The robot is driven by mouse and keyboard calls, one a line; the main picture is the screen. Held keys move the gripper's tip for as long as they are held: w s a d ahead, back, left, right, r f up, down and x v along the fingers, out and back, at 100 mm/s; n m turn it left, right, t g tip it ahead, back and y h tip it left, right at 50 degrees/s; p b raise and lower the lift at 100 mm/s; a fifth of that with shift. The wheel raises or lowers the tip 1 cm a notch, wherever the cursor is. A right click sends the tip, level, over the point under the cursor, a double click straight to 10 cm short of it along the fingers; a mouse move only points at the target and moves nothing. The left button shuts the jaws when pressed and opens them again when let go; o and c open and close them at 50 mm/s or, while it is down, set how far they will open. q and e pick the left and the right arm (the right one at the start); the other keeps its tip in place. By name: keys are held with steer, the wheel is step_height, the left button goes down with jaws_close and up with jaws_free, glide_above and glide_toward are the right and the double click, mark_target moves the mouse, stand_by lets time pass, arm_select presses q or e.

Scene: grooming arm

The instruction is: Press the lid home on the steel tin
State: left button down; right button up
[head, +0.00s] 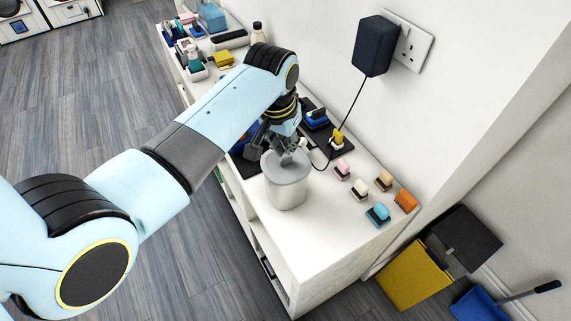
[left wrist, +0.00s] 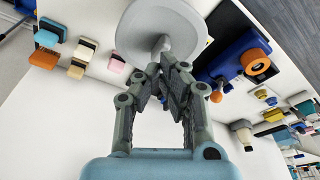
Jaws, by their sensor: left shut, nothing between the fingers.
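The steel tin (head: 287,194) stands upright on the white counter, near its front end. Its round grey lid (head: 292,171) lies on top of it and covers the mouth. In the left wrist view the lid (left wrist: 185,32) is a pale disc just beyond my fingertips. I cannot tell whether its rim sits fully down. My left gripper (head: 287,157) is over the lid, pointing down, with its fingers shut and empty. The fingers (left wrist: 160,88) come together close to the lid's face; contact is unclear. My right gripper is in neither view.
Several small coloured brush-like blocks (head: 378,213) lie right of the tin. Dark mats lie behind it, one with a yellow item (head: 337,137). A black box (head: 373,46) on the wall socket trails a cable to the counter. A yellow bin (head: 413,274) stands on the floor.

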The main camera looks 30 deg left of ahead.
mark_target(285, 158)
arm_select(q)
steer(key=shift+f+b, duration=0.55)
steer(key=shift+f, duration=0.35)
stand_by(0.5)
step_height(285, 158, up, 3)
steer(key=p, duration=0.2)
steer(key=shift+f+p, duration=0.2)
steer(key=shift+p, duration=0.1)
steer(key=shift+r, duration=2.25)
steer(key=shift+s, duration=0.1)
